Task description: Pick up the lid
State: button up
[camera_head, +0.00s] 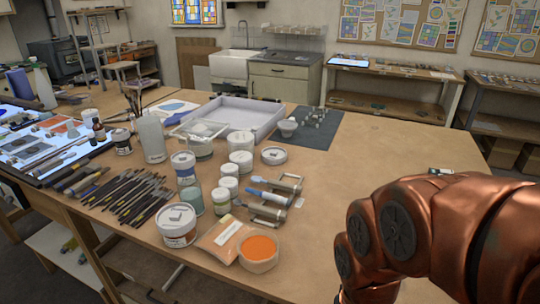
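A small round white disc-like item (274,154) lies on the wooden table, right of the white jars; it looks like a lid, but I cannot tell if it is a lid alone or a low closed tin. Other lids sit on jars, such as the white-topped jar (183,170) and the larger front jar (180,226). My copper-coloured arm fills the lower right of the view, apart from these items. My gripper is not visible.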

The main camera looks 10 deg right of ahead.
aim_at(273, 155)
jog(key=k, duration=0.4)
jog(key=u, duration=1.95)
jog(key=i, duration=0.95)
jog(key=z, duration=0.75)
jog(key=i, duration=0.9)
jog(key=z, duration=0.95)
